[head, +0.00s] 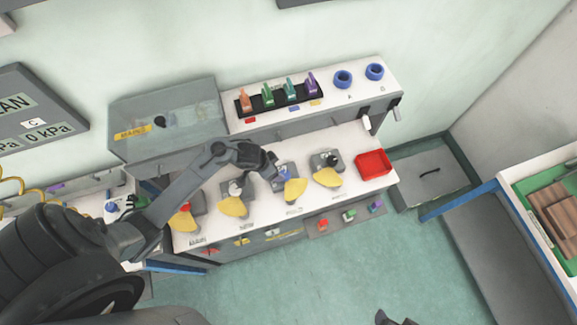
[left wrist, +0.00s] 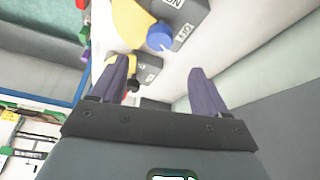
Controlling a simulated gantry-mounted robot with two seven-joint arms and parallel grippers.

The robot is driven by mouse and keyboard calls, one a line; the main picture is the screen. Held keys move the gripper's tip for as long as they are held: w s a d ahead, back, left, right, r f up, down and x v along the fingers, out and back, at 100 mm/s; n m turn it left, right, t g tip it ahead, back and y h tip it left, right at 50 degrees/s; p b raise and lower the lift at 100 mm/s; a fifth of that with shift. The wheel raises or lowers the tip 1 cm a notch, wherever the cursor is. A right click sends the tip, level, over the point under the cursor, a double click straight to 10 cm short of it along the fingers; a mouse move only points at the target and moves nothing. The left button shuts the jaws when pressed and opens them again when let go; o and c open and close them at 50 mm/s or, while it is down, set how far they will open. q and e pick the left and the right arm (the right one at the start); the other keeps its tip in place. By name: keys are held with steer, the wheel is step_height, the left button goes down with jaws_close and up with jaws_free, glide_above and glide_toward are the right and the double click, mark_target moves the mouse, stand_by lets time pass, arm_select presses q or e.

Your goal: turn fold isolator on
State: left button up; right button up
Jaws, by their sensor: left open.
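Several isolator switches stand in a row on the white bench, each a small grey box with a yellow plate in front; their name labels are too small to read, so I cannot tell which is fold. My left gripper (head: 275,176) is at the isolator third from the left (head: 291,172), partly covering it. In the left wrist view, my left gripper (left wrist: 160,72) is open with nothing between its fingers. Ahead is a grey isolator box (left wrist: 192,14) with a blue knob (left wrist: 160,36) and ON and OFF marks. Another isolator with a black knob (left wrist: 133,85) shows between the fingers.
The rightmost isolator (head: 325,158) is close to my left gripper. A red tray (head: 373,163) is at the bench's right end. Behind stand a raised shelf with colored levers (head: 268,96) and blue rings (head: 342,79), and a clear box (head: 170,112). Part of my right gripper (head: 394,319) shows at the bottom.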

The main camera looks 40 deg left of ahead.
mark_target(283, 173)
arm_select(q)
steer(key=b+x, duration=0.2)
steer(key=x, duration=0.6)
steer(key=shift+w+d+f, duration=0.1)
steer(key=shift+f, duration=0.15)
steer(key=shift+x, duration=0.95)
arm_select(e)
steer(key=shift+d+f, duration=0.1)
steer(key=shift+f, duration=1.2)
